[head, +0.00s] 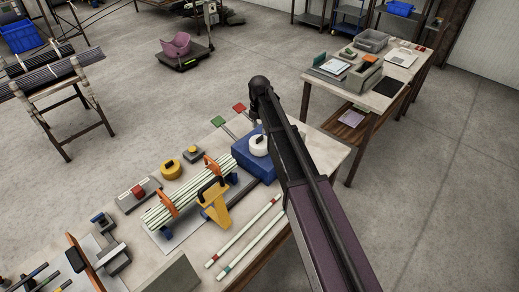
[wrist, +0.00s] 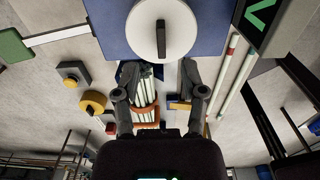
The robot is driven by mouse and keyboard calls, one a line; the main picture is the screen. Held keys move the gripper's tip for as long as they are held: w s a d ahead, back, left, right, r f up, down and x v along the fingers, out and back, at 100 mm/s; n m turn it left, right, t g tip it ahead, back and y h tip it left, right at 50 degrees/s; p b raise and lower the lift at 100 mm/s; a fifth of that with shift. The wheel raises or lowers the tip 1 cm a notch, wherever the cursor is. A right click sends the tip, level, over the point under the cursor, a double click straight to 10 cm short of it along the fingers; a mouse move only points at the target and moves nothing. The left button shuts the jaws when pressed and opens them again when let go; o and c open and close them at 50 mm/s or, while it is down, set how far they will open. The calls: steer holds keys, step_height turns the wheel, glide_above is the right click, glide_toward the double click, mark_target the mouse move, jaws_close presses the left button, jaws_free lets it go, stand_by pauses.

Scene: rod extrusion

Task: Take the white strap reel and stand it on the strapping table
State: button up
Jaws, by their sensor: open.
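The white strap reel (head: 259,146) sits on a blue box (head: 246,158) at the far right part of the work table (head: 190,210), partly hidden by my arm. In the wrist view the reel (wrist: 148,30) is a white disc with a dark bar across its middle, at the top of the picture on the blue surface (wrist: 205,30). My gripper (wrist: 158,76) is open, its two fingers apart with nothing between them. The reel lies beyond the fingertips. In the head view my gripper is mostly hidden by my arm. I cannot tell for certain which table is the strapping table.
A bundle of pale rods (head: 190,190) in orange holders, a yellow strapping tool (head: 214,204), a yellow roll (head: 171,169) and loose rods (head: 245,230) lie on the work table. A second table (head: 370,95) with trays and papers stands behind right, across a floor gap.

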mark_target(260, 137)
steer(key=shift+f, duration=0.4)
steer(key=shift+f+b, duration=0.1)
steer(key=shift+b, duration=0.2)
steer(key=shift+f+b, duration=2.5)
steer(key=shift+s, duration=0.1)
jaws_close()
